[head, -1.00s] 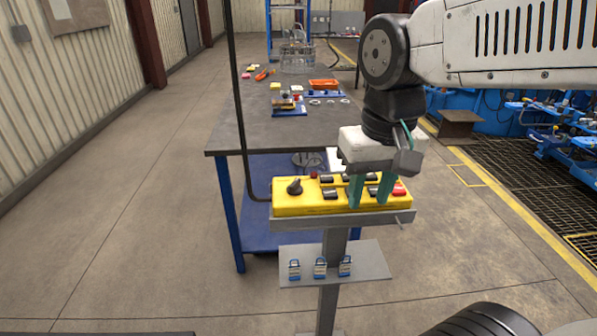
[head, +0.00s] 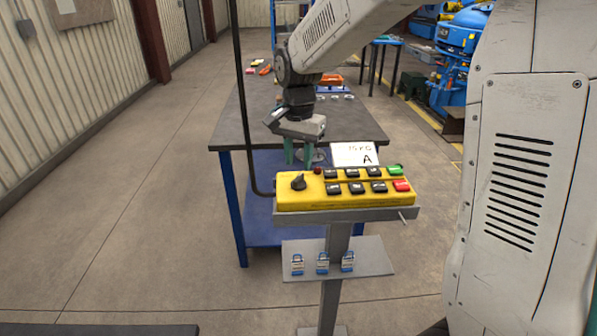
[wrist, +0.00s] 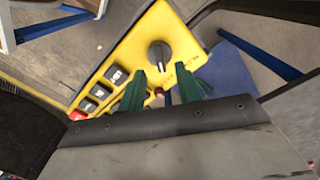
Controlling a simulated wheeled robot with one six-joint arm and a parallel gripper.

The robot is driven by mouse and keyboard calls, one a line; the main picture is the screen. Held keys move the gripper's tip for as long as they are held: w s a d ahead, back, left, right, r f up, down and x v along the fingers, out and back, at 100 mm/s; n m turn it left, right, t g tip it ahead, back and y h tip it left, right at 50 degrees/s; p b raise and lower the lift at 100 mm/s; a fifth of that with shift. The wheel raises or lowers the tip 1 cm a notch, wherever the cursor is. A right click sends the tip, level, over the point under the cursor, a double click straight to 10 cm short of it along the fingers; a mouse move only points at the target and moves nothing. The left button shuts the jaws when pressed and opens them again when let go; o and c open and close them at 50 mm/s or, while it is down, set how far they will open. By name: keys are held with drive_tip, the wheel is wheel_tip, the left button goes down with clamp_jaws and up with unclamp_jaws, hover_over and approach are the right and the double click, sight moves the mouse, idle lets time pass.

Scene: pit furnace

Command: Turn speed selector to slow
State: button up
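The speed selector looks to be the black rotary knob (head: 298,182) at the left end of the yellow control box (head: 330,201). In the wrist view the knob (wrist: 159,55) lies just beyond the fingertips, centred between them. The lettering beside it is too blurred to read, so its setting cannot be told. My gripper (head: 299,158) has its green fingers pointing down, above and behind the knob in the head view. In the wrist view my gripper (wrist: 163,72) is open, fingers apart with nothing between them. No contact with the knob shows.
Black buttons (head: 352,187), a green button (head: 394,169) and a red button (head: 402,185) fill the box's right side. A small red lamp or button (head: 317,170) is close to the knob. A hanging cable (head: 240,100) runs at left. A workbench (head: 225,130) stands behind.

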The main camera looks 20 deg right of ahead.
sight(298, 176)
drive_tip(key=shift+f, duration=2.2)
clamp_jaws()
drive_tip(key=n, duration=0.5)
drive_tip(key=shift+n, duration=0.4)
drive_tip(key=n, duration=0.6)
